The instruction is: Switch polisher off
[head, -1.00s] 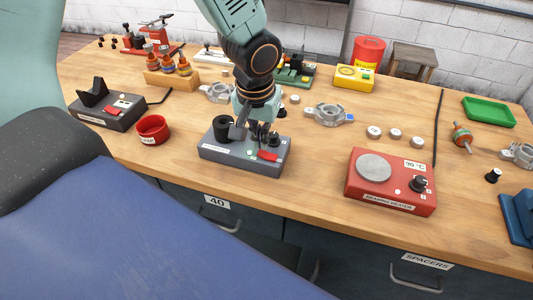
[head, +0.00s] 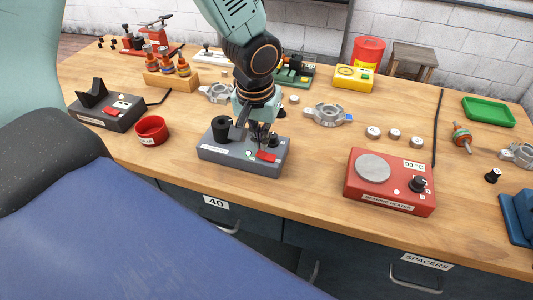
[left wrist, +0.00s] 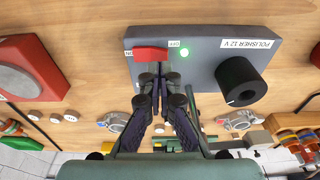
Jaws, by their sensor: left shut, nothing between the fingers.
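The polisher (head: 225,157) is a grey box with a black cylinder (head: 221,129) on top, near the front edge of the bench. Its red switch (head: 267,156) is on the top face. In the left wrist view, the box (left wrist: 205,70) bears the label "POLISHER 12 V", and the red switch (left wrist: 151,54) lies between two small white labels. A green lamp (left wrist: 184,52) beside it is lit. My left gripper (head: 256,138) is shut and empty, over the polisher. In the left wrist view its fingertips (left wrist: 160,82) are close to the switch; contact is unclear.
A red bearing heater (head: 368,190) stands to the right and a red cup (head: 151,131) to the left. Another grey device (head: 105,110) is farther left. A metal housing (head: 328,115) and several small round parts lie behind. Bare wood lies between polisher and heater.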

